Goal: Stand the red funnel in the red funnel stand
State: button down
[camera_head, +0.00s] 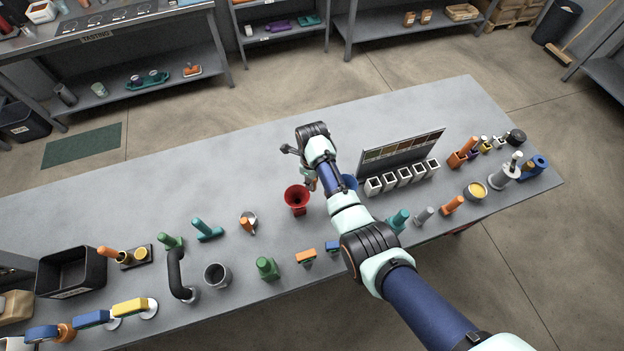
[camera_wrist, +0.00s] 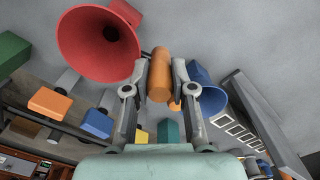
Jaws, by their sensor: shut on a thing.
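The red funnel (camera_head: 297,195) is mouth-up beside my gripper in the head view. In the wrist view, its wide red mouth (camera_wrist: 85,40) fills the upper left. My gripper (camera_wrist: 159,80) is shut on an orange cylindrical handle (camera_wrist: 159,72) next to the funnel's rim; it appears to be the red funnel's handle, with a dark piece between. My gripper (camera_head: 308,178) is partly hidden by my arm in the head view. A red block, likely the red funnel stand (camera_head: 299,211), shows just below the funnel. I cannot tell whether the funnel is seated in it.
A blue funnel (camera_wrist: 206,90) is right of my gripper, mostly behind my arm in the head view (camera_head: 349,182). A colour-chart panel with white cups (camera_head: 402,178) stands to the right. The bench behind is clear.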

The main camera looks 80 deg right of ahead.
dwell(0.4)
jog(key=shift+f+b, duration=0.8)
jog(key=shift+f, duration=0.55)
jog(key=c, duration=0.9)
grip_release()
notch_tip(320, 180, up, 12)
jog(key=shift+d, duration=0.1)
